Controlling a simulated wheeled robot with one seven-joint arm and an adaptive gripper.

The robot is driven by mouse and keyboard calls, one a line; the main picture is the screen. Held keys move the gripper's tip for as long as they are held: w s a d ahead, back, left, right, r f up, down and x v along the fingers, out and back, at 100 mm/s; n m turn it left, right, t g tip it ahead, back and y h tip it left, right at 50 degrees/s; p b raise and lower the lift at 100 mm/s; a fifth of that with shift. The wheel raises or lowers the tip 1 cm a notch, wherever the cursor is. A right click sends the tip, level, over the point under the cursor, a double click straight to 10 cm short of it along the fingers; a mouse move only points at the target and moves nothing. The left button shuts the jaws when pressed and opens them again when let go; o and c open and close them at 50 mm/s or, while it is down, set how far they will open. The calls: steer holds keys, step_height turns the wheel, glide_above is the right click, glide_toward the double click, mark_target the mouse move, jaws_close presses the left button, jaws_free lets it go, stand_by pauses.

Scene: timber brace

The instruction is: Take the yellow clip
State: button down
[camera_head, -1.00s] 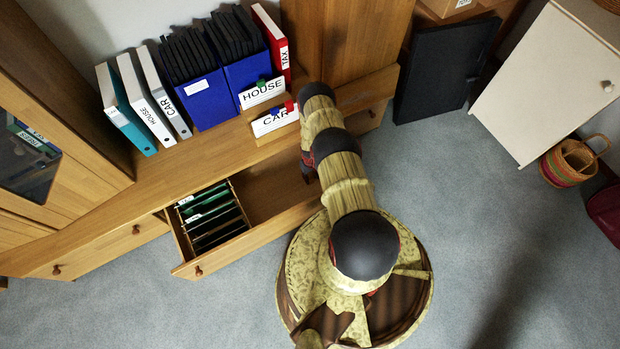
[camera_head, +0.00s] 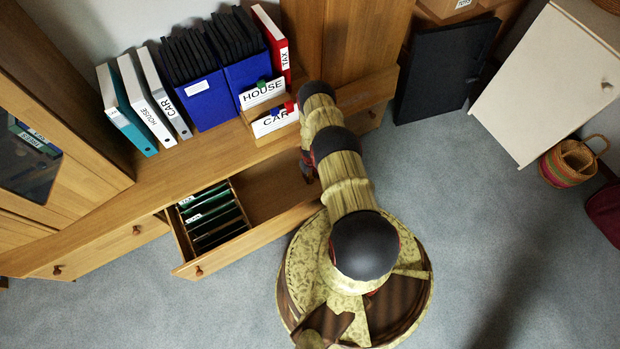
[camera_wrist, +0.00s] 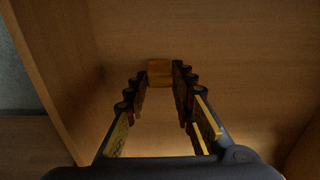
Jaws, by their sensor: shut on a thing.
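In the head view my arm covers the right part of the drawer, and the clip and fingertips are hidden there.
Hanging green files (camera_head: 212,215) fill the drawer's left part; its middle is bare. Above, on the cabinet top, stand white binders (camera_head: 145,100), blue file boxes (camera_head: 207,100) and HOUSE (camera_head: 262,92) and CAR (camera_head: 274,120) cards. Open carpet (camera_head: 480,230) lies to the right.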

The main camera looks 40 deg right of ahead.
steer(key=shift+r+p, duration=0.45)
steer(key=shift+r, duration=0.65)
step_height(320, 180, up, 8)
steer(key=p, duration=0.4)
steer(key=shift+p, duration=0.3)
stand_by(0.3)
